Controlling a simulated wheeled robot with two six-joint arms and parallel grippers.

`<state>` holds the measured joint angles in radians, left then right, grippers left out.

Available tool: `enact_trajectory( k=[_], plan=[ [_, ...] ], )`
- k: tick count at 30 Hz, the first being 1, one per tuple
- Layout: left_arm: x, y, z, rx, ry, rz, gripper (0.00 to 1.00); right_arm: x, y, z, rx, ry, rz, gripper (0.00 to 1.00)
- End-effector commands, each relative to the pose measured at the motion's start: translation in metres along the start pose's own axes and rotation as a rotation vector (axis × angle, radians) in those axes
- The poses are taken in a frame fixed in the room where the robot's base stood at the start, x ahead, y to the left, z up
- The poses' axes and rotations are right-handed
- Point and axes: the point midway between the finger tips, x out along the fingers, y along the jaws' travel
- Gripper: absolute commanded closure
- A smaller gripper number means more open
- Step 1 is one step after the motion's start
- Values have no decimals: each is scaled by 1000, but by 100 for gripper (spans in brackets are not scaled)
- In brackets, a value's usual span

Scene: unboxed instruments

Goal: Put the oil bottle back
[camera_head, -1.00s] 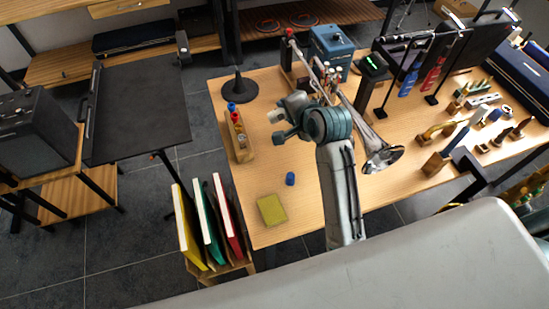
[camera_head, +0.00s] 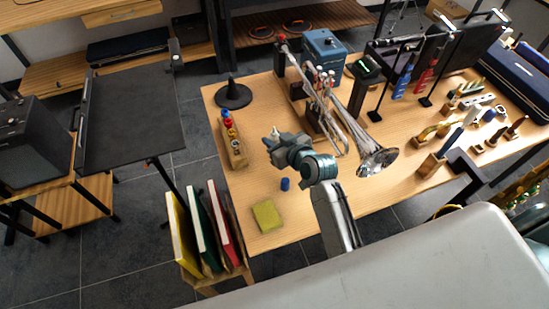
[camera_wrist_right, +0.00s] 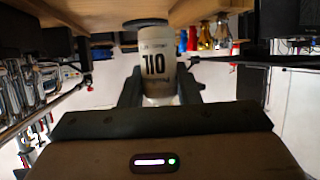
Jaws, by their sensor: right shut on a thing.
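The oil bottle (camera_wrist_right: 158,62) is white with dark print reading "110" in the right wrist view. It sits between the two dark fingers of my right gripper (camera_wrist_right: 160,88), which is shut on it. In the head view my right gripper (camera_head: 274,143) is above the table, between the small bottle rack and the trumpet; the bottle is hard to make out there. The wooden rack (camera_head: 238,156) holds several small bottles with blue, red and yellow tops at the table's left edge. A small blue cap (camera_head: 285,184) stands on the table nearer me. My left gripper is not in view.
A silver trumpet (camera_head: 378,160) on its stand is right of my right gripper. A black cone stand (camera_head: 233,95) is behind the rack. A yellow cloth (camera_head: 267,215) lies at the near left corner. The table (camera_head: 250,190) is bare around the blue cap.

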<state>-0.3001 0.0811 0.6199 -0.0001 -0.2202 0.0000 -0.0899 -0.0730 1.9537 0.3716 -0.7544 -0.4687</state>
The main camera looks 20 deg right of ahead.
Motion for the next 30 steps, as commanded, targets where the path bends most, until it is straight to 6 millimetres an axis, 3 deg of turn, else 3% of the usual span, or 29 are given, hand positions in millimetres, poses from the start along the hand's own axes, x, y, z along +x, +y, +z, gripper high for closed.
enact_trajectory(
  k=[3, 15, 28, 29, 30],
  plan=[
    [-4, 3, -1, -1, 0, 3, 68, 7, 0, 19, 1, -4, 0, 94],
    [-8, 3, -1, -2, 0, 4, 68, 26, 0, 64, 1, -3, 0, 94],
    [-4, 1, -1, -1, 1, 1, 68, 30, 0, 72, 1, -1, 1, 94],
    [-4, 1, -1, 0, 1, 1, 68, 30, 0, 72, 1, -1, 1, 69],
    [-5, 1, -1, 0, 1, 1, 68, 29, 0, 71, 1, -1, 1, 61]
  ],
)
